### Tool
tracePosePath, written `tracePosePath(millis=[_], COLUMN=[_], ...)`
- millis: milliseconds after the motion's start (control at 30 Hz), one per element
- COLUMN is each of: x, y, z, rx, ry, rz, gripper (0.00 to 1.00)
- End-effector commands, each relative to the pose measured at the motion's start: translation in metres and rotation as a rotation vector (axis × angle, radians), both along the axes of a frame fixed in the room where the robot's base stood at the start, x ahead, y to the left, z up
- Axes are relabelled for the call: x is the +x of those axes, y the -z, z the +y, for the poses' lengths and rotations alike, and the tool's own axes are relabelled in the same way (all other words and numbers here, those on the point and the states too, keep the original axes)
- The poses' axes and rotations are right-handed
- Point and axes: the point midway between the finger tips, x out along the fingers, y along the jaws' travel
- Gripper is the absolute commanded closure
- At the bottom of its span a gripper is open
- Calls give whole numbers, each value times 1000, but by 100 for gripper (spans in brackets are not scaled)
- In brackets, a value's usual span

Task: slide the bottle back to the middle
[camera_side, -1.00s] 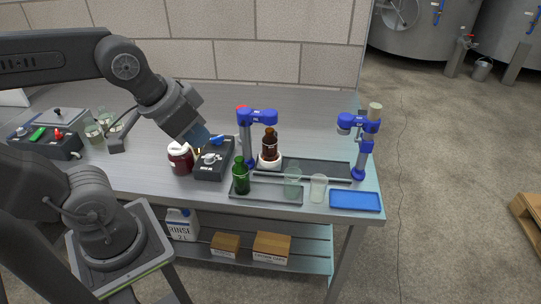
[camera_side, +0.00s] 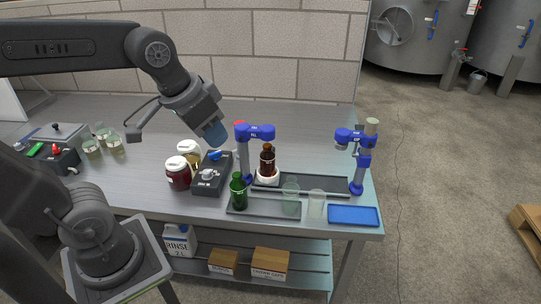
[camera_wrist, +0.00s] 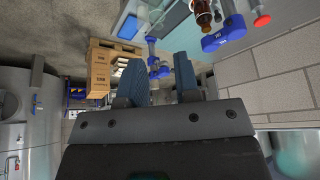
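A brown bottle (camera_side: 267,160) stands upright on a white round base (camera_side: 267,177) beside a blue-headed post (camera_side: 245,157). A green bottle (camera_side: 238,192) stands upright at the left end of the front dark tray (camera_side: 265,210). My gripper (camera_side: 215,134) is above the black control box (camera_side: 212,174), left of both bottles and apart from them. In the wrist view my gripper's two blue fingers (camera_wrist: 160,75) are spread with nothing between them. The brown bottle (camera_wrist: 203,12) shows at the top of that view, partly cut off.
Two clear glasses (camera_side: 291,198) (camera_side: 316,204) stand at the front tray's right. A second blue-headed post (camera_side: 358,160) and a blue tray (camera_side: 353,215) are at the right. Two lidded jars (camera_side: 178,173) (camera_side: 190,152) stand left of the control box.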

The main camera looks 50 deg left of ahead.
Motion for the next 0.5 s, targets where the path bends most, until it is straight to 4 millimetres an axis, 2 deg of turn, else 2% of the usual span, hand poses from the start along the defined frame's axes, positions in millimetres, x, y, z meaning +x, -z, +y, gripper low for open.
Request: tracePosePath(millis=[33, 200, 267, 367, 500], x=[20, 85, 108, 146, 195], y=[-4, -12, -10, -1, 23], z=[6, 31, 42, 62, 95], rx=[5, 19, 21, 22, 17], ry=[-7, -11, -12, -12, -11], rz=[31, 120, 152, 203, 276], gripper=[66, 49, 49, 49, 49])
